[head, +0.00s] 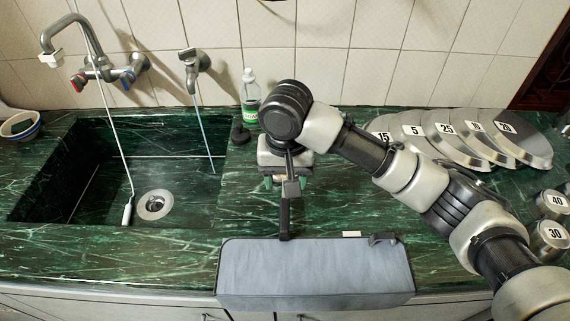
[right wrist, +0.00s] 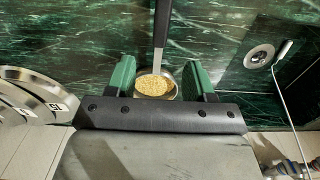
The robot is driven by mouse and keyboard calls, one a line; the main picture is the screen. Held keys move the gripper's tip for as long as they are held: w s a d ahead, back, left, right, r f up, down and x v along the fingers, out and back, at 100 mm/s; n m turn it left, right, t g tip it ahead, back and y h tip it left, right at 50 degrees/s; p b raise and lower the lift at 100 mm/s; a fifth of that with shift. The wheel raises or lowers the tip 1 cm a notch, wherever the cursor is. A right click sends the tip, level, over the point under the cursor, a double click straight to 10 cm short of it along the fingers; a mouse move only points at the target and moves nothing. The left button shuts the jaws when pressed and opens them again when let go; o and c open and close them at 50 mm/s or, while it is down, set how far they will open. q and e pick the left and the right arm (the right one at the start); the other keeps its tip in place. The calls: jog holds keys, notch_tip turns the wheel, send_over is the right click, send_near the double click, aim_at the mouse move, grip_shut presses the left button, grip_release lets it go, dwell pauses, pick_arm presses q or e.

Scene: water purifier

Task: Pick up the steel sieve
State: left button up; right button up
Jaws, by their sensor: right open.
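The steel sieve (right wrist: 154,86) has a round bowl with a gold-coloured mesh or filling and a long handle that is dark toward its end. In the right wrist view its bowl appears between the two green fingers of my right gripper (right wrist: 160,68), with space on both sides. In the head view my right gripper (head: 285,183) points down over the green counter right of the sink. The dark handle of the sieve (head: 284,216) extends from under it toward the counter's front. The bowl is mostly hidden there. My right gripper is open. My left gripper is not in view.
A sink (head: 100,185) with a drain (head: 154,204) lies to the left. A bottle (head: 250,95) stands behind my gripper. Numbered steel lids (head: 455,135) lie at the back right, and numbered round weights (head: 549,238) are at the right edge. Tiled wall stands behind.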

aim_at(285, 205)
jog(key=shift+w+d+f, duration=0.1)
jog(key=shift+w, duration=0.05)
jog(key=f, duration=0.2)
jog(key=s+f, duration=0.1)
jog(key=f, duration=0.1)
jog(key=shift+f, duration=0.35)
notch_tip(285, 205, down, 4)
jog(key=shift+w+f, duration=0.1)
jog(key=shift+f, duration=0.35)
jog(key=c, duration=0.5)
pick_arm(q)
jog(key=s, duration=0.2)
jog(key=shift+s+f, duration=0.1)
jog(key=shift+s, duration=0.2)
pick_arm(e)
grip_shut()
